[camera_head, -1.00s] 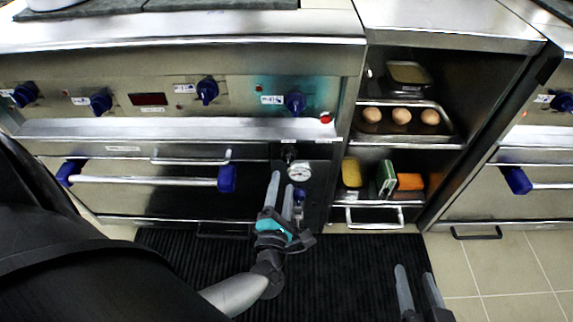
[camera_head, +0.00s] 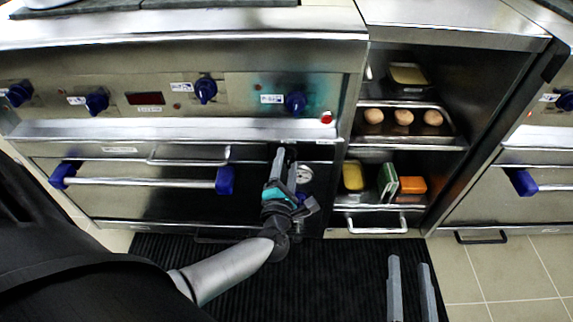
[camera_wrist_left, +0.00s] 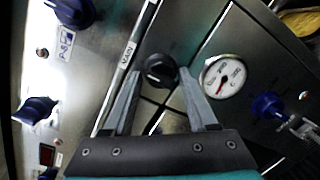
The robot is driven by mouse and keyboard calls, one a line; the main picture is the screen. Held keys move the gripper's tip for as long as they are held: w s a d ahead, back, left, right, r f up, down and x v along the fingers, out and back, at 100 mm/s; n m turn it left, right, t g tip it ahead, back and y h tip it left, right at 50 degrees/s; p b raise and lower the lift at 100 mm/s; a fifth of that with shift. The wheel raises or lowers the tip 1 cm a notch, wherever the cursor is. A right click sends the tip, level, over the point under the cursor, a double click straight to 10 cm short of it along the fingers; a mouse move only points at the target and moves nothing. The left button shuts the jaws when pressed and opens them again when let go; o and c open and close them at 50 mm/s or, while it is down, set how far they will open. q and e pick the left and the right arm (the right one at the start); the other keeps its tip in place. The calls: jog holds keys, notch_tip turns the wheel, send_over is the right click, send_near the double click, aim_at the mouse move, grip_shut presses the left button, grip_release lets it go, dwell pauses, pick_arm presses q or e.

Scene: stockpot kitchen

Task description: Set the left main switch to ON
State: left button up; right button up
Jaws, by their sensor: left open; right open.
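The main switch is a black round knob (camera_wrist_left: 158,70) on the dark steel panel, beside a small label that seems to read MAIN (camera_wrist_left: 128,50). My left gripper (camera_head: 284,150) is open, in front of this panel below the control strip. In the left wrist view its two fingers (camera_wrist_left: 161,78) stand on either side of the knob; I cannot tell whether they touch it. In the head view the fingers mostly hide the knob. Which setting it points to is not readable. My right gripper (camera_head: 409,265) is open and empty, low over the mat's right edge.
A pressure gauge (camera_wrist_left: 223,78) and a blue valve handle (camera_wrist_left: 268,106) sit close to the switch. Blue knobs (camera_head: 295,103) and a red light (camera_head: 326,118) line the strip above. An oven handle (camera_head: 145,181) is at left; open shelves (camera_head: 408,146) stand at right.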

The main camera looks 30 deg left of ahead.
pick_arm(q)
grip_shut()
dwell(0.5)
